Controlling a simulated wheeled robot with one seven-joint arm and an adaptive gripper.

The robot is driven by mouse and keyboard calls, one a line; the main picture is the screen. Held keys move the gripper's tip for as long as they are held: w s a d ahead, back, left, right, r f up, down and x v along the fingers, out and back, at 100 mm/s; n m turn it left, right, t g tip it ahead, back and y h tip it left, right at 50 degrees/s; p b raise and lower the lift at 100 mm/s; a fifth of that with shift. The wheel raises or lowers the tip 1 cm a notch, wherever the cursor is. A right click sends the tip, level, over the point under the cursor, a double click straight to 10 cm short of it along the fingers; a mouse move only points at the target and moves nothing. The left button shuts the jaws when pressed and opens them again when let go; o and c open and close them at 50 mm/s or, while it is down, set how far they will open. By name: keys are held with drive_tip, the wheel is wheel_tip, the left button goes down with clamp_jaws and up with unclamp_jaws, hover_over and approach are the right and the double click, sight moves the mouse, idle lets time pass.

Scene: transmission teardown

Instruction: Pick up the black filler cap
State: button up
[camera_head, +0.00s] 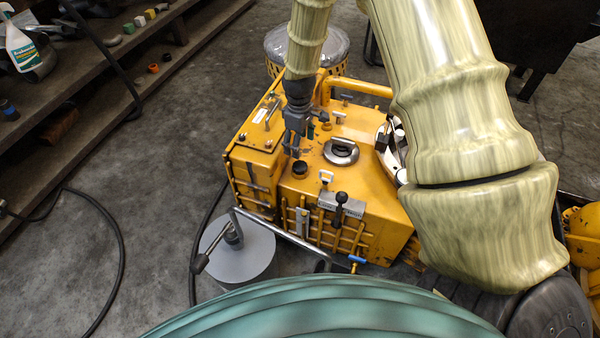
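A yellow transmission housing (345,195) stands on the floor in the middle of the head view. A small round black piece (300,169), which looks like the filler cap, sits on its top face near the front left edge. It is too small to tell its details. My gripper (291,153) comes down from above with its fingertips just above and slightly left of the black piece in the picture. I see no clear contact between them. The fingers look narrow and close together, and whether a gap lies between them is not clear. Nothing shows held in them.
A round metal-rimmed fitting (341,151) and a yellow tube handle (360,89) rise from the housing top. A grey round stand (240,262) with a metal bar is at the front left. A wooden shelf (70,110) holds small parts and a bottle. Black hoses lie on the floor.

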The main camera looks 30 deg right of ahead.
sight(300, 165)
drive_tip(key=f+b, duration=0.2)
drive_tip(key=f, duration=0.8)
drive_tip(key=shift+s+f, duration=0.15)
drive_tip(key=shift+s, duration=0.05)
drive_tip(key=c, duration=1.3)
drive_tip(key=shift+c, duration=0.2)
drive_tip(key=shift+r, duration=0.65)
wheel_tip(300, 165, up, 3)
drive_tip(key=shift+f+p, duration=0.2)
drive_tip(key=shift+p, duration=0.2)
drive_tip(key=s+a+r+p, duration=0.2)
drive_tip(key=s+a+p, duration=0.1)
drive_tip(key=s, duration=0.4)
drive_tip(key=s+a+r+p, duration=0.3)
drive_tip(key=s+a, duration=0.1)
drive_tip(key=s, duration=0.3)
drive_tip(key=shift+s+r, duration=0.15)
drive_tip(key=shift+s, duration=0.05)
